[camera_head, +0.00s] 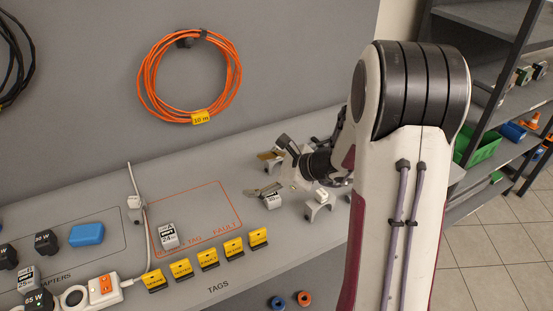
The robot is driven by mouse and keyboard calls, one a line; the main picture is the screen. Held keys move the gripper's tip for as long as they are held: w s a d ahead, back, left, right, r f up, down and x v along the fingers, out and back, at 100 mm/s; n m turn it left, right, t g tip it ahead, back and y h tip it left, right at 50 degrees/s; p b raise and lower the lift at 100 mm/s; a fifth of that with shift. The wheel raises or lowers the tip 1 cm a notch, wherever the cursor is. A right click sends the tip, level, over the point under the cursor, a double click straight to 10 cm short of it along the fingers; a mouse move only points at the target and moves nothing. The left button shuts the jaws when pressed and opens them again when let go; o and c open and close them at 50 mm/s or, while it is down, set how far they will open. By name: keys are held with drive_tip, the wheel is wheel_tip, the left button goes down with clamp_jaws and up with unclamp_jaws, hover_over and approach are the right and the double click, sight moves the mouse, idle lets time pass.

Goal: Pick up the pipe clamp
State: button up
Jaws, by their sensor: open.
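My gripper (276,166) reaches left and down over the back right of the bench, its fingers spread apart and nothing visible between them. Small items lie close around it: a brass-coloured piece (268,155) behind it, a white block labelled 30 (272,202) in front of it, and a grey arch-shaped piece (317,210) to its front right. I cannot tell for certain which of these is the pipe clamp. My arm hides part of the bench to the right of the gripper.
Yellow tags (208,258) stand in a row along the front of the bench (290,255). An orange outlined area (195,215) holds one small labelled block (168,235). A white power strip (105,290) and adapters lie left. An orange cable coil (190,75) hangs on the wall.

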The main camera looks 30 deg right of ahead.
drive_tip(key=w+d+m+t+h, duration=0.2)
drive_tip(key=w+d+m, duration=0.3)
drive_tip(key=d, duration=0.2)
wheel_tip(320, 180, up, 2)
drive_tip(key=m+t+h, duration=0.2)
drive_tip(key=m+h, duration=0.1)
drive_tip(key=m, duration=0.2)
hover_over(277, 159)
drive_tip(key=s+d, duration=0.1)
drive_tip(key=s, duration=0.2)
drive_tip(key=shift+w+r, duration=0.1)
drive_tip(key=shift+w, duration=0.1)
drive_tip(key=shift+f, duration=2.95)
